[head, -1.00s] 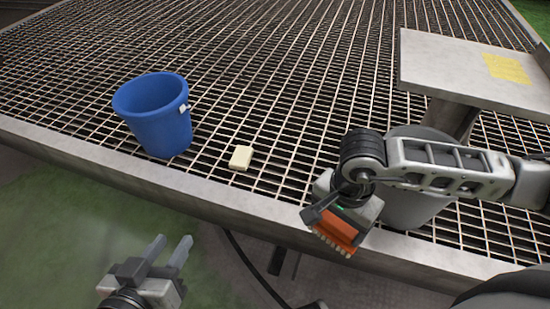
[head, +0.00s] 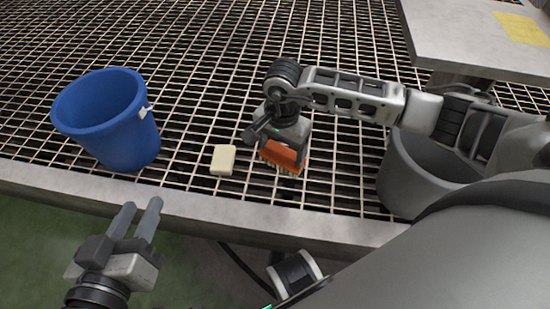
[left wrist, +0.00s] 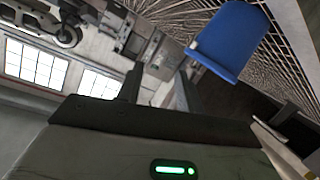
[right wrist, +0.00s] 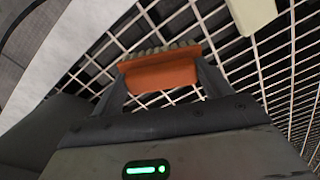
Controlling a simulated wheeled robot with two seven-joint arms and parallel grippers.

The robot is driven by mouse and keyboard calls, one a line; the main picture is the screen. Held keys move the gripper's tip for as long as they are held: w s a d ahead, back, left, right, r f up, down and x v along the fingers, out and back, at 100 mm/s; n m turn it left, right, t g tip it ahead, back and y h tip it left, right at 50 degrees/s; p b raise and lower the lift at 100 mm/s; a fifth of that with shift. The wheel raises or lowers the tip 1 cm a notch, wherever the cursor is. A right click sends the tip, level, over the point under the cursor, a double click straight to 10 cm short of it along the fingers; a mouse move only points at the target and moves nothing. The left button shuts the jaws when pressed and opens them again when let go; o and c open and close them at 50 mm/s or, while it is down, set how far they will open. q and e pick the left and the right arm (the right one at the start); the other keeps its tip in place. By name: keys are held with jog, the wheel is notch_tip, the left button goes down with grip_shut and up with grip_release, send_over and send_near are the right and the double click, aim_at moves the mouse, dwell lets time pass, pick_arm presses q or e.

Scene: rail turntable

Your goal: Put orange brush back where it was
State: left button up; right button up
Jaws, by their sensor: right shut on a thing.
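The orange brush (head: 284,155) is between the fingers of my right gripper (head: 288,148), which is shut on it. In the head view it is over the metal grating, just right of a cream block; I cannot tell whether its bristles touch the grating. In the right wrist view the orange brush (right wrist: 160,74) sits across the fingertips, its pale bristles pointing away from the gripper. My left gripper (head: 137,218) is open and empty, off the near edge of the grating. Its two parted fingers also show in the left wrist view (left wrist: 157,88).
A cream block (head: 223,160) lies on the grating (head: 215,60). A blue bucket (head: 110,120) stands to its left. A grey bin (head: 405,172) stands at the right, below a raised plate (head: 455,35) with a yellow cloth (head: 524,28). The grating behind the block is clear.

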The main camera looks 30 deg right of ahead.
aim_at(276, 142)
jog(key=w+f+b, duration=0.1)
jog(key=w+f, duration=0.1)
jog(key=f, duration=0.1)
jog(key=shift+w, duration=0.4)
notch_tip(276, 142, down, 3)
jog(key=shift+w+f+b, duration=0.1)
jog(key=shift+f+b, duration=0.1)
jog(key=shift+b, duration=0.45)
jog(key=shift+f, duration=0.15)
pick_arm(q)
jog(key=shift+w+d+r+n+t+h, duration=0.2)
jog(key=shift+d+r+n+t+h, duration=0.2)
jog(key=shift+r+n+h, duration=0.15)
pick_arm(e)
jog(key=o, duration=0.9)
pick_arm(q)
jog(key=shift+r, duration=0.1)
